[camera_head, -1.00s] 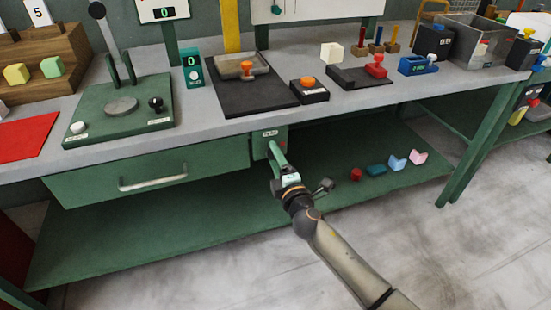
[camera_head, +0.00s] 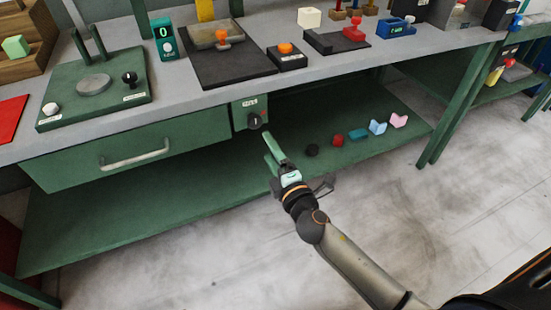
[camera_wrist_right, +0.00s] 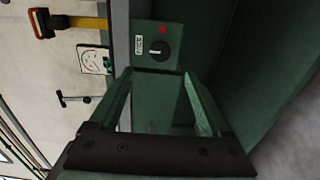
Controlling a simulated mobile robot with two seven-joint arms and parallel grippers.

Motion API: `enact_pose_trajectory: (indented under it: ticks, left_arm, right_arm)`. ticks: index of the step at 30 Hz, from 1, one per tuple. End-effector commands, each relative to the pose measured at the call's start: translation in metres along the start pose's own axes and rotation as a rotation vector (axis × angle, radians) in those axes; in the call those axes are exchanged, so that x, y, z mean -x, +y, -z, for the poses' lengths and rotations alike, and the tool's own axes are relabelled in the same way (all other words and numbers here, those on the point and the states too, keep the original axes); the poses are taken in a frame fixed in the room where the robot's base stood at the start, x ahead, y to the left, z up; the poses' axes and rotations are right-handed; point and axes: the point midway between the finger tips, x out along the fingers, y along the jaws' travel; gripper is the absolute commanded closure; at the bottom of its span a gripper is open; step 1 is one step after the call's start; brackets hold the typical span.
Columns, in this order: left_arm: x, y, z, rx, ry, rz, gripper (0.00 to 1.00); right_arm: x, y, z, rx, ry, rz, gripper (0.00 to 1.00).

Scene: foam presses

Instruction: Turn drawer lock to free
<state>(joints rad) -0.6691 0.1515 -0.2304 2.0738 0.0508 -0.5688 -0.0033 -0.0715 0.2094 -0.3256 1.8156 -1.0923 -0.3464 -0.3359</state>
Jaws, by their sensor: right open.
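The drawer lock is a round black knob (camera_head: 254,121) on a small green panel (camera_head: 237,115) under the bench top, just right of the green drawer (camera_head: 130,155). The drawer looks closed. In the right wrist view the knob (camera_wrist_right: 159,50) has a pale mark on its face, with a white label (camera_wrist_right: 138,44) and a red dot (camera_wrist_right: 162,30) beside it. The label is too small to read. My right gripper (camera_head: 269,145) is open and empty, apart from the knob. In the wrist view its two green fingers (camera_wrist_right: 158,82) point toward the panel. My left gripper is out of view.
The lower shelf (camera_head: 200,185) holds several small pieces, including a red one (camera_head: 338,140) and a pink one (camera_head: 398,121), right of my gripper. The drawer handle (camera_head: 135,156) sticks out to the left. The bench top edge overhangs the panel.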

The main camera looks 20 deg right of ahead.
Motion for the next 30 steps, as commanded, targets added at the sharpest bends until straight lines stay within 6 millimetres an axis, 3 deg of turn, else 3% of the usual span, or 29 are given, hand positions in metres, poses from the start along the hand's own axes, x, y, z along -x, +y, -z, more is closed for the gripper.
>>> enact_pose_trajectory:
  ticks: [3, 9, 25, 30]
  left_arm:
    - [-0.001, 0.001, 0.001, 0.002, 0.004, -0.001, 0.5]
    - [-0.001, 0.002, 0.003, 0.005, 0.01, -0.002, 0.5]
    - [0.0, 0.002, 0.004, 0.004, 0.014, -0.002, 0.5]
    - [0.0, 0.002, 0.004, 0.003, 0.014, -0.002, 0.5]
  right_arm:
    - [0.017, -0.001, 0.0, 0.0, 0.0, 0.001, 0.19]
    - [0.029, 0.0, 0.0, 0.001, 0.001, -0.001, 0.19]
    - [0.03, 0.0, 0.0, -0.002, 0.0, 0.0, 0.19]
    - [0.045, -0.022, -0.002, -0.143, -0.015, 0.075, 0.19]
